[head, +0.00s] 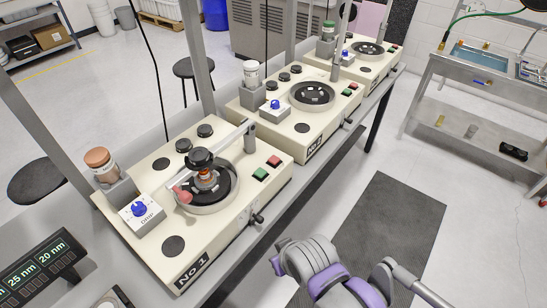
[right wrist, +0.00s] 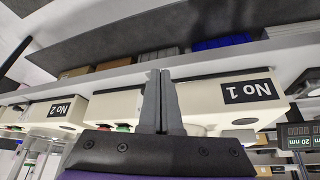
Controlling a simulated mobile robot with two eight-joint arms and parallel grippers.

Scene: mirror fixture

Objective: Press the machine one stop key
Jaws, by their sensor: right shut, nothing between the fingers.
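Machine No 1 (head: 185,256) is the nearest cream machine on the bench. Its red key (head: 274,161) and green key (head: 261,174) sit at the right end of its top; no lettering on them is readable. My right arm (head: 345,284) reaches in from the lower right, in front of the bench and apart from the keys. My right gripper (right wrist: 160,74) is shut and empty in the right wrist view, which is upside down. There the No 1 label (right wrist: 248,91) lies right of the fingers, and a green key (right wrist: 122,127) shows left of them. My left gripper is not in view.
Machine No 2 (head: 315,147) and a third machine (head: 370,70) stand farther along the bench. A metal upright (head: 197,60) rises behind machine No 1. A lever (head: 258,219) juts from its front. The floor mat (head: 390,225) before the bench is clear.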

